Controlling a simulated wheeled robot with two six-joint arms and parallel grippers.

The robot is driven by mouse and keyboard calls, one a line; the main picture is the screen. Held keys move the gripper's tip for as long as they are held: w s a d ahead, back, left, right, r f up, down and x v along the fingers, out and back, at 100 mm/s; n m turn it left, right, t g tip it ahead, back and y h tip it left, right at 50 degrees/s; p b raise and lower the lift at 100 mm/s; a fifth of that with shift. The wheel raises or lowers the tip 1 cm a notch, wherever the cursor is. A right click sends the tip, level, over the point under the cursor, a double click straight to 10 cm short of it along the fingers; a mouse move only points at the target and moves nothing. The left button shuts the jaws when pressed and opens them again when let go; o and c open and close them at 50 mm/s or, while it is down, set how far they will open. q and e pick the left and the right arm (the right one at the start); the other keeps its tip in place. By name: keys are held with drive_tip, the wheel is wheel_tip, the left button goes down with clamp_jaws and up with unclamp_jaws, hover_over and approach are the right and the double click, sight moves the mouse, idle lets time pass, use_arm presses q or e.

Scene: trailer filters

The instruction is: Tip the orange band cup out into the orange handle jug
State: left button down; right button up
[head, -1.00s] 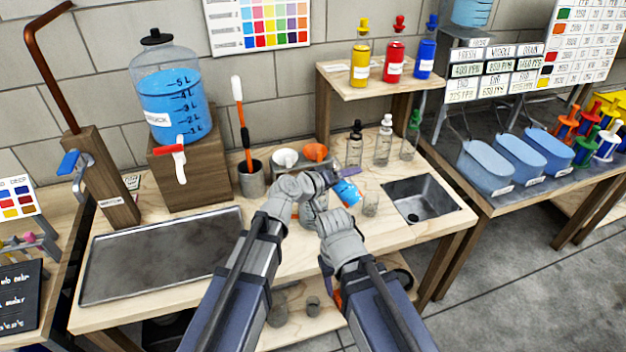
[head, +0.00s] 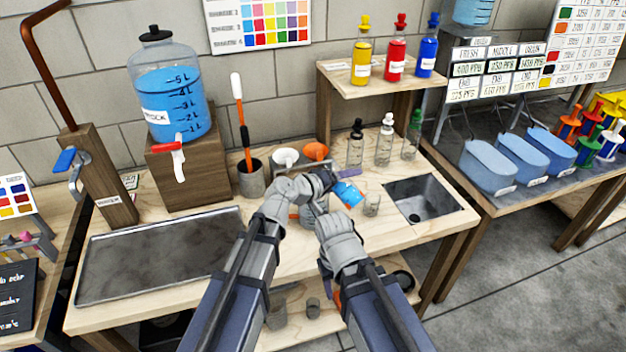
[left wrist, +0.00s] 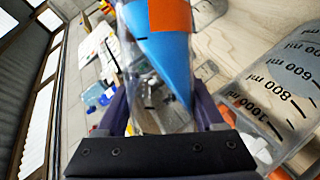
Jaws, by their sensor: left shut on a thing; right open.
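The orange band cup (head: 349,194) holds blue liquid and is tilted in the head view. My left gripper (head: 343,175) is shut on it. The left wrist view shows the cup's orange band (left wrist: 170,15) and slanting blue liquid, with the cup between the fingers. A clear jug (head: 309,216) stands on the bench just below and left of the cup, partly hidden by my left arm. A clear jug with ml marks (left wrist: 275,95) fills the right of the left wrist view. My right gripper (head: 326,268) is low at the bench's front edge, its fingers mostly hidden; it is open.
A small clear glass (head: 372,205) stands just right of the cup, before the sink (head: 425,200). Dropper bottles (head: 386,140) stand behind. A white cup (head: 285,158) and orange cup (head: 316,151) are behind my left wrist. A metal tray (head: 160,255) lies at left.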

use_arm(q)
drive_tip(key=shift+f+b, duration=0.45)
use_arm(e)
drive_tip(key=shift+f, duration=0.55)
use_arm(q)
drive_tip(key=shift+r+n, duration=0.15)
drive_tip(key=shift+n, duration=0.25)
use_arm(e)
drive_tip(key=shift+r, duration=0.1)
use_arm(q)
drive_tip(key=shift+r+n+g+h, duration=0.3)
drive_tip(key=shift+r+n+h, duration=0.1)
drive_tip(key=shift+h, duration=0.1)
use_arm(e)
drive_tip(key=shift+w+a+r, duration=0.15)
use_arm(q)
drive_tip(key=shift+r+p, duration=0.2)
drive_tip(key=shift+p, duration=0.2)
use_arm(e)
drive_tip(key=shift+r, duration=0.15)
use_arm(q)
drive_tip(key=shift+w+a+r+n, duration=0.1)
drive_tip(key=shift+r+n, duration=0.15)
drive_tip(key=shift+n, duration=0.05)
use_arm(e)
drive_tip(key=shift+a+r, duration=0.15)
drive_tip(key=shift+a, duration=0.15)
